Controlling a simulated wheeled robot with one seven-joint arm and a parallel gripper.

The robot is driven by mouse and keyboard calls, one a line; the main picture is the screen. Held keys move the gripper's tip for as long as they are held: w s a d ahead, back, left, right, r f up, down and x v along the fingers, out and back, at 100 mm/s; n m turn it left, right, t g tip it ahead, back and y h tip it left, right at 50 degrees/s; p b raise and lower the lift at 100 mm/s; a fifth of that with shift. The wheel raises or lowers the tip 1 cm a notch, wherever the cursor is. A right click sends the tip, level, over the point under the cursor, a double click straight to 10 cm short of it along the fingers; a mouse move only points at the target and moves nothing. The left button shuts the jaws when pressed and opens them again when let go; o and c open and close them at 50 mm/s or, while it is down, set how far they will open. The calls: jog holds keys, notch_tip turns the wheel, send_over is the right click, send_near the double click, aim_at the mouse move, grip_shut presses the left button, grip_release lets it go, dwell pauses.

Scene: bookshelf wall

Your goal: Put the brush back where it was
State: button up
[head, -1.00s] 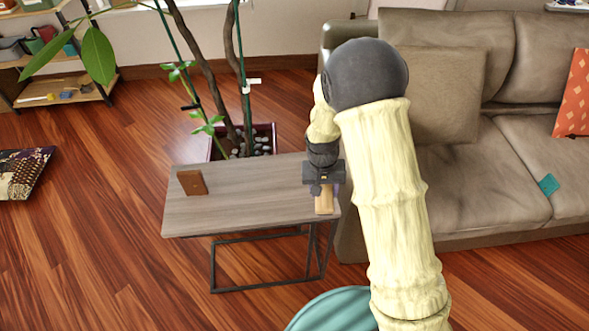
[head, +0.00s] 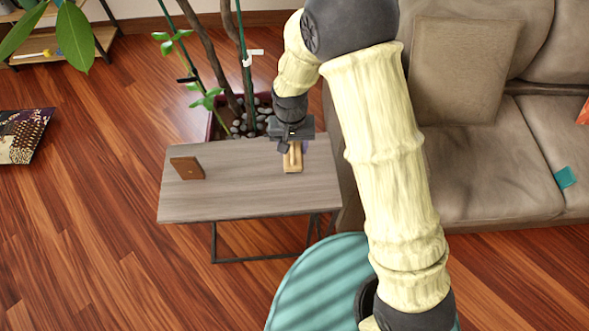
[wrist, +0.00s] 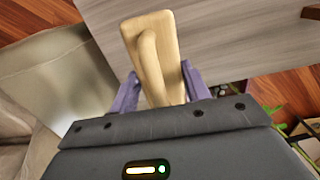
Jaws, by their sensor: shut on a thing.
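The brush (head: 292,160) is a pale wooden piece held below my gripper (head: 291,147), over the right part of the grey side table (head: 240,190). In the wrist view, the brush (wrist: 153,50) sits between the purple fingers of my gripper (wrist: 158,85), which are shut on it. The grey tabletop (wrist: 225,35) lies beyond it. I cannot tell whether the brush touches the tabletop. Its far side and any bristles are hidden.
A small brown block (head: 187,168) stands at the table's left. A potted plant with dark stones (head: 240,125) is behind the table. A beige sofa (head: 470,170) is at the right, and a teal round seat (head: 310,290) is in front. The table's middle is clear.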

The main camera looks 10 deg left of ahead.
jog(key=shift+s, duration=0.25)
jog(key=shift+s+a+f, duration=0.1)
jog(key=shift+s+f, duration=0.05)
jog(key=shift+f, duration=0.05)
notch_tip(320, 180, down, 6)
jog(key=shift+r, duration=0.15)
jog(key=shift+f, duration=1.9)
jog(key=shift+f, duration=0.1)
jog(key=o, duration=0.9)
jog(key=shift+o, duration=0.2)
